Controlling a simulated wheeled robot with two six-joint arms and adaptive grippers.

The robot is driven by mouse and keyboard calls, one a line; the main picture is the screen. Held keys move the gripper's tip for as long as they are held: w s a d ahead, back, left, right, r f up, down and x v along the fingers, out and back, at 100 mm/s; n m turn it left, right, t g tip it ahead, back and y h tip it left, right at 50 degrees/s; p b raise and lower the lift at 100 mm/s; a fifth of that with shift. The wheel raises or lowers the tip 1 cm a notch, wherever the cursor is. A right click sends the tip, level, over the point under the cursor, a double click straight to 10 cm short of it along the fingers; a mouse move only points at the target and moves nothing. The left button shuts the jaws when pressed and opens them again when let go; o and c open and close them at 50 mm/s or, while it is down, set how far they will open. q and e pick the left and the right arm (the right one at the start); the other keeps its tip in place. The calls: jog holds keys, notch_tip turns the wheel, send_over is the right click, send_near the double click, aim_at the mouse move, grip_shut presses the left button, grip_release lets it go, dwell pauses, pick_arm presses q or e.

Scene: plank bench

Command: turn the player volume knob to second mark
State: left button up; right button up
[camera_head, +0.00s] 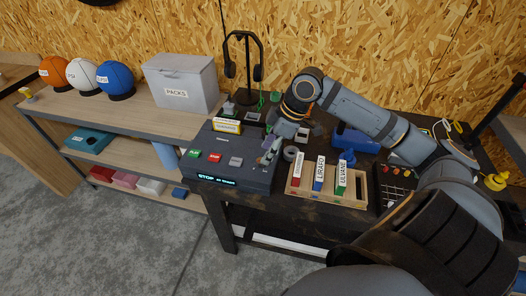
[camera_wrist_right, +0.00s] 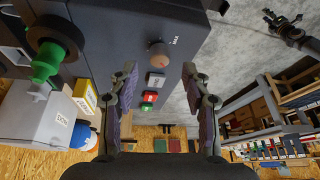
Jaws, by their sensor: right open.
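The player (camera_head: 232,162) is a dark grey box on the dark bench, with green, red and grey buttons and a lit display reading STOP. In the right wrist view its volume knob (camera_wrist_right: 157,54) is a round brownish knob with a small red spot, and white lettering sits beside it. My right gripper (camera_head: 268,150) is over the player's right part and hides the knob in the head view. In the wrist view its open fingers (camera_wrist_right: 160,75) stand either side of the knob's line, apart from it. A dark gripper, apparently my left (camera_wrist_right: 285,22), shows small at the upper right.
A wooden rack (camera_head: 325,194) with labelled upright cases stands right of the player. A yellow labelled box (camera_head: 227,126) sits behind the buttons. A headphone stand (camera_head: 246,65) is at the back. A grey PACKS box (camera_head: 182,80) and labelled balls are on the left shelf.

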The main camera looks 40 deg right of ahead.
jog(key=x, duration=0.3)
jog(key=shift+w+a+f, duration=0.1)
jog(key=shift+w+f, duration=0.05)
jog(key=shift+f, duration=0.3)
jog(key=c, duration=0.5)
pick_arm(q)
jog(key=shift+s+f, duration=0.15)
jog(key=shift+s, duration=0.8)
pick_arm(e)
grip_shut()
